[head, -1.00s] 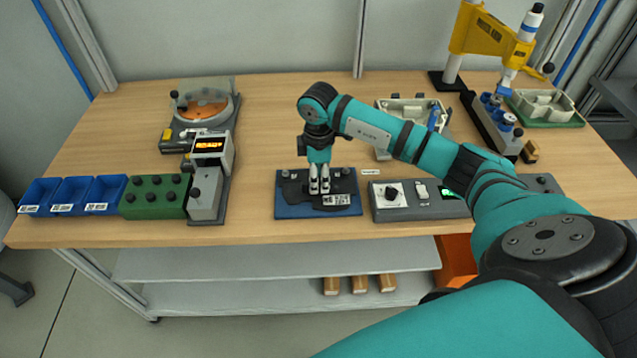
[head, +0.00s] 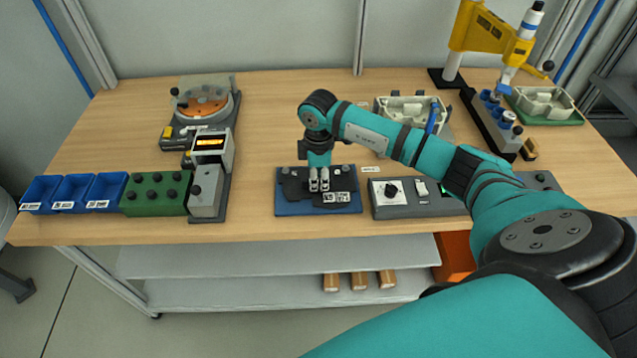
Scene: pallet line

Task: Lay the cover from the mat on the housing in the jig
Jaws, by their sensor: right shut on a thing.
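The cover (head: 293,188) is a flat dark piece with a black-and-white label, lying on the blue mat (head: 290,210) at the front middle of the bench. My right gripper (head: 319,187) points straight down at the mat and is shut on the cover; the fingers hide part of it. I cannot tell whether the cover is clear of the mat. A pale open housing (head: 398,103) sits in a grey jig behind my right forearm, which hides its front part. A blue upright piece stands at its right side. My left gripper is not in view.
A grey control box (head: 408,208) stands just right of the mat. Another pale housing (head: 545,103) is on a green base at the back right, beside a yellow press (head: 490,40). Blue bins (head: 72,193) and a green block (head: 155,195) line the left front.

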